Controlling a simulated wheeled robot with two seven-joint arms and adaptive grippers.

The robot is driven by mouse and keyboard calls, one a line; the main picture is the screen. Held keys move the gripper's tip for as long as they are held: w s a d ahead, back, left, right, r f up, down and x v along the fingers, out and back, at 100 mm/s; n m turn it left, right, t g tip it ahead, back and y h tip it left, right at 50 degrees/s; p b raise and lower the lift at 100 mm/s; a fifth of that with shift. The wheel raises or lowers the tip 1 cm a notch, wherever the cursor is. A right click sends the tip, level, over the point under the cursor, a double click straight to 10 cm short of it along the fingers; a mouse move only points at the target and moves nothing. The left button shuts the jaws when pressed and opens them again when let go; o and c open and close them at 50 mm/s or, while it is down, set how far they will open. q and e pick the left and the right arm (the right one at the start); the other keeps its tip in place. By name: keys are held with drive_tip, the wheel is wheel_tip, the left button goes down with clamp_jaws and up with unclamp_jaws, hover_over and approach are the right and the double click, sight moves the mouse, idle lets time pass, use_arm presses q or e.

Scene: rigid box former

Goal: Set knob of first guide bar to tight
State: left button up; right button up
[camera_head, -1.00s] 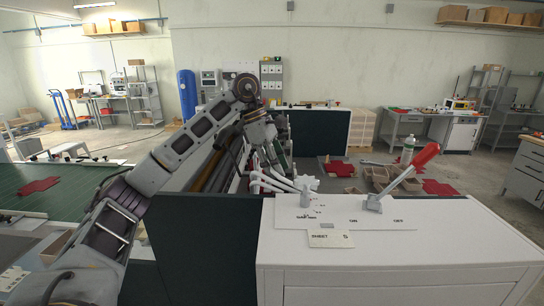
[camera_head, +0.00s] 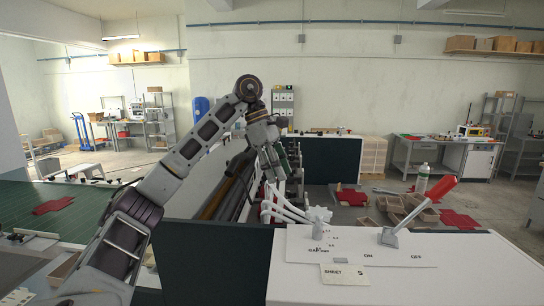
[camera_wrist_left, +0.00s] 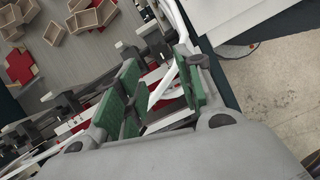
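My left gripper (camera_head: 279,165) hangs from its bent arm behind the white cabinet, above the machine's bars and white levers. In the left wrist view its green-padded fingers (camera_wrist_left: 160,95) stand apart. A white strip shows in the gap between them, and I cannot tell whether they touch it. Dark clamp-like fittings (camera_wrist_left: 160,47) on bars lie just beyond the fingertips. I cannot make out for certain which is the knob of the first guide bar, or its setting; the arm and gripper cover part of that area. My right gripper is not in view.
A dark panel (camera_head: 333,159) stands behind the gripper.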

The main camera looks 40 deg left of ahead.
use_arm(q)
drive_tip(key=shift+v, duration=2.05)
